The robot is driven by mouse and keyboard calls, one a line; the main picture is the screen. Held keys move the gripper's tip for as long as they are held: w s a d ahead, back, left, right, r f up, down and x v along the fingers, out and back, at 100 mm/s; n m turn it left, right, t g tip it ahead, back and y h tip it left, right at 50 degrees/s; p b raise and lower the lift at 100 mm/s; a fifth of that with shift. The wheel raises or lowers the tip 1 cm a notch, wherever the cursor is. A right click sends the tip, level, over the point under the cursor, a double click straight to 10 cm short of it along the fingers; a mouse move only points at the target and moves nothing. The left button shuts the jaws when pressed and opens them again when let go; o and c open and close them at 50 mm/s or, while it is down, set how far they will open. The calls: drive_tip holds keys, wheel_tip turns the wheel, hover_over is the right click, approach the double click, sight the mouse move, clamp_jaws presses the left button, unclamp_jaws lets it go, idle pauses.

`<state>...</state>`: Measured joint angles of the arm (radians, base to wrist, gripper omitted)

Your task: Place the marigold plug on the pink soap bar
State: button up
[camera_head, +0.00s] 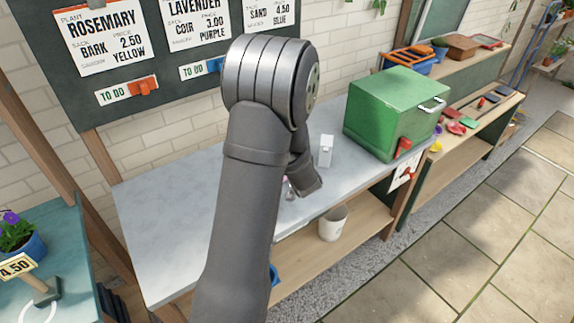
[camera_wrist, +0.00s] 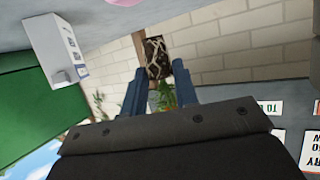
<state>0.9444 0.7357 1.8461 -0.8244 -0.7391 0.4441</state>
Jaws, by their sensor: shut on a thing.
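The marigold plug shows in the wrist view as a dark root ball (camera_wrist: 157,58) laced with pale roots, with green leaves (camera_wrist: 165,97) between the fingers. My gripper (camera_wrist: 160,82) is shut on it, with its two blue fingers on either side. The pink soap bar (camera_wrist: 125,2) shows only as a pink edge at the top of the wrist view, apart from the plug. In the head view my arm hides the gripper and plug; a small bit of pink shows beside the wrist, too little to identify.
A small white box (camera_head: 326,150) stands on the grey bench top (camera_head: 165,225), right of my wrist. A green cabinet (camera_head: 395,112) stands farther right. A white pot (camera_head: 333,223) is on the shelf below. The bench's left part is clear. A sign board hangs behind.

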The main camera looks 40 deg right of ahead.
drive_tip(key=shift+w+f, duration=0.1)
drive_tip(key=shift+f, duration=1.95)
drive_tip(key=shift+f, duration=0.1)
drive_tip(key=o, duration=1)
drive_tip(key=shift+c, duration=0.2)
drive_tip(key=shift+s+r, duration=0.2)
drive_tip(key=v, duration=1.1)
drive_tip(key=shift+s+a, duration=0.2)
drive_tip(key=shift+s, duration=0.1)
